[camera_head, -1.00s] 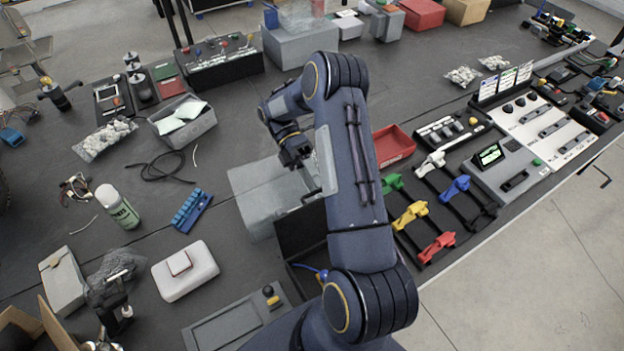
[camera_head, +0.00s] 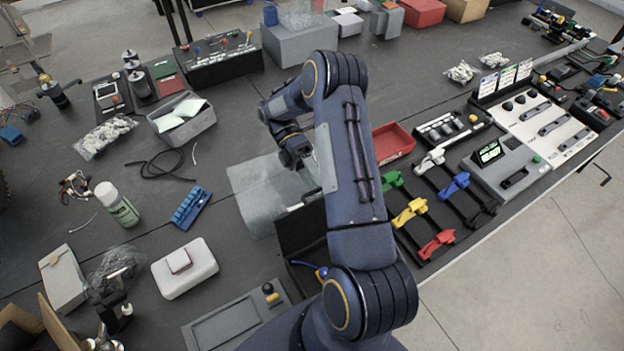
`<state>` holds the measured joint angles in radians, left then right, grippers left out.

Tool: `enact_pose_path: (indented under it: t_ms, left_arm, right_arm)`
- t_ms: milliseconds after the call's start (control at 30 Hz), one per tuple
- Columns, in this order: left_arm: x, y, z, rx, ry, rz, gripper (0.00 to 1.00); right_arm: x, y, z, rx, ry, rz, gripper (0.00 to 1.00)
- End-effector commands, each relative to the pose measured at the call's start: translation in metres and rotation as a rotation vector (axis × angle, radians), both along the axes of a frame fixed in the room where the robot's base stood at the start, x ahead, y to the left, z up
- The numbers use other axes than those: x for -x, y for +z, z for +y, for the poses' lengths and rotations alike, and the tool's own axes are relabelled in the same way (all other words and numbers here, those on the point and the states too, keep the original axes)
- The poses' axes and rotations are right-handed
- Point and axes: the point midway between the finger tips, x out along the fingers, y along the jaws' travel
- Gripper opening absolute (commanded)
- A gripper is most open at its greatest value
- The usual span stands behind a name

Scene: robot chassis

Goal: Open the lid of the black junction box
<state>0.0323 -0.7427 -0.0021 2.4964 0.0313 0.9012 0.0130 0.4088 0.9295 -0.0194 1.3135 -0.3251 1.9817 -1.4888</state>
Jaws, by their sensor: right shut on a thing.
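The black junction box (camera_head: 303,284) is at the lower middle, largely covered by my right arm. Blue wire shows inside it. Its dark lid (camera_head: 297,230) stands raised at the far side of the box. My right gripper (camera_head: 303,163) comes down from above, just beyond the lid. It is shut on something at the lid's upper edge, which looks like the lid. Its fingertips are small and partly hidden by my upper arm, so the exact contact cannot be seen. My left gripper is not in view.
A grey sheet (camera_head: 255,190) lies beyond the lid. A white case (camera_head: 184,268) and a grey tray (camera_head: 225,325) are to the left. A red bin (camera_head: 392,143) and coloured handles (camera_head: 410,211) are right of my arm.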

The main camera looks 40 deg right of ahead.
Motion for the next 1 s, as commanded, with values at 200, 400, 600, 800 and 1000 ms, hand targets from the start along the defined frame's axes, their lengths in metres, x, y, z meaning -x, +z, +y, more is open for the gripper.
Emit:
enact_pose_path:
  t_ms: [200,400,600,800,1000]
  left_arm:
    - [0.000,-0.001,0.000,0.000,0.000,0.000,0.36]
    - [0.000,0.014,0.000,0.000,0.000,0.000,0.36]
    - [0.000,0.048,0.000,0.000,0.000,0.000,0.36]
    - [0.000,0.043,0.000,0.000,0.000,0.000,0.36]
    - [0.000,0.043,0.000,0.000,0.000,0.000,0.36]
  right_arm:
    - [0.000,-0.007,0.001,0.001,0.001,-0.010,0.45]
    - [0.000,0.014,0.001,0.000,0.000,-0.005,0.31]
    - [0.013,0.059,0.014,-0.001,0.004,0.002,0.31]
    - [0.035,0.090,0.037,0.001,0.002,-0.003,0.31]
    - [0.066,0.110,0.068,0.000,0.004,-0.001,0.31]
